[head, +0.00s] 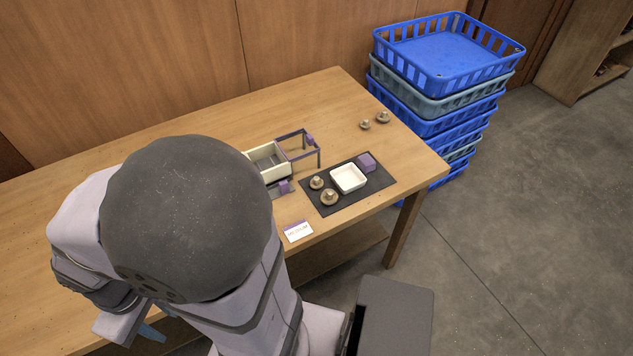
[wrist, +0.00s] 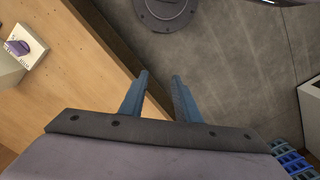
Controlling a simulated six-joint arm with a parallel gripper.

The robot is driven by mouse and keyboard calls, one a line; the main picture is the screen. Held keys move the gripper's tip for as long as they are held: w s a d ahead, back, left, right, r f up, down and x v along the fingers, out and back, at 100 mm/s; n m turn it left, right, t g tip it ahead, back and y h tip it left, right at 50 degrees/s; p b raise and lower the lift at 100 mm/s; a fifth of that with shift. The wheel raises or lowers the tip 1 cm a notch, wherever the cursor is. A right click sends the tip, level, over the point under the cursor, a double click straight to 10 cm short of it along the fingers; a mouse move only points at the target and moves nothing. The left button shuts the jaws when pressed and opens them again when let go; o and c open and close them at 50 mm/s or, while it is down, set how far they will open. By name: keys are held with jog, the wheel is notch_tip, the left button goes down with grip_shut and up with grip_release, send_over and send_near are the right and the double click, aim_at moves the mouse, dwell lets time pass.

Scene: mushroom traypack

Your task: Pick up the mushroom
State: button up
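Two brown-capped mushrooms sit on a dark mat (head: 325,211): one (head: 316,182) farther back, the other (head: 329,198) nearer the front. Both are left of a small white tray (head: 348,187), which looks empty. Two more mushrooms, one (head: 365,125) and another (head: 382,117), stand on bare wood at the table's back right. My gripper (wrist: 159,76) is open and empty in the wrist view, its blue fingers apart over the floor beside the table edge. In the head view my arm hides most of it; only a bluish finger part shows at lower left. No mushroom is recognisable in the wrist view.
On the wooden table (head: 320,95) stand a cream box (head: 267,170) and a purple-grey frame (head: 300,147) behind the mat. A purple block (head: 367,161) sits at the mat's right; a white card (head: 298,231) lies in front. Stacked blue crates (head: 440,85) stand beyond the table's right end.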

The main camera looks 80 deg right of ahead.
jog(key=o, duration=0.6)
jog(key=shift+o, duration=0.2)
